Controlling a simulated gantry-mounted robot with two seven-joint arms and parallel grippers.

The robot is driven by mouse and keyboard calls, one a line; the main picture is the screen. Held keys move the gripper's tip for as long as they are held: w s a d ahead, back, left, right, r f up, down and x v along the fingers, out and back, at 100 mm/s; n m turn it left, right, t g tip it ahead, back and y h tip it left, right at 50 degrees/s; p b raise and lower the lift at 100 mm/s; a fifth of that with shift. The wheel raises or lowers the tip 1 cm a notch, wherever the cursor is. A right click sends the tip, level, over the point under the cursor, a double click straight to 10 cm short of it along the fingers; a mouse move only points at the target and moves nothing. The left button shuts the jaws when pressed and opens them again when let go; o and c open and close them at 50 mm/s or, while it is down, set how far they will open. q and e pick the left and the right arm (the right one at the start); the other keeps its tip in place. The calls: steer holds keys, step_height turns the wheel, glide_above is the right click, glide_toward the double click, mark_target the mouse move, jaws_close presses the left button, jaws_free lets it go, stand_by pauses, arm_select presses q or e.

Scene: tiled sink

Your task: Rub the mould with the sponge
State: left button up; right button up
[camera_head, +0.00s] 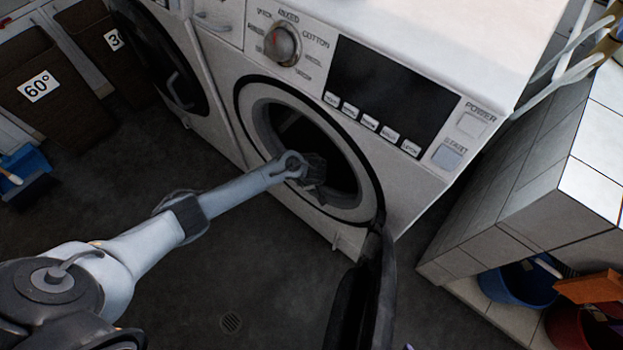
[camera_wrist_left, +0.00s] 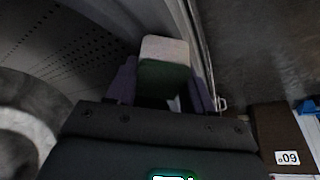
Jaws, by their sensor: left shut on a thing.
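My left gripper (camera_head: 313,172) is at the open round door of the washing machine (camera_head: 225,60), with its tip in front of the dark drum opening. In the left wrist view its fingers are shut on a sponge (camera_wrist_left: 163,72), which has a pale top part and a dark green part. The sponge is close to the grey rim of the opening, but I cannot tell whether it touches it. The perforated drum wall (camera_wrist_left: 60,40) shows at the left there. I cannot make out any mould. My right gripper is not in view.
The open black door (camera_head: 362,290) hangs toward me, right of my left arm. A tiled counter (camera_head: 540,200) with a blue bucket (camera_head: 518,283) below is at the right. Brown bins (camera_head: 50,95) stand at the left. The dark floor between is clear.

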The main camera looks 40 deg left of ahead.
arm_select(q)
steer(key=shift+a+f+p, duration=0.1)
steer(key=shift+a+p, duration=0.2)
steer(key=shift+a, duration=1.15)
steer(key=shift+a+f, duration=0.15)
steer(key=shift+a, duration=0.1)
steer(key=shift+a+r+p, duration=0.15)
steer(key=shift+r+p, duration=0.35)
steer(key=shift+p, duration=0.1)
step_height(320, 180, up, 5)
steer(key=p, duration=0.5)
steer(key=shift+r+p, duration=0.15)
steer(key=shift+p, duration=0.15)
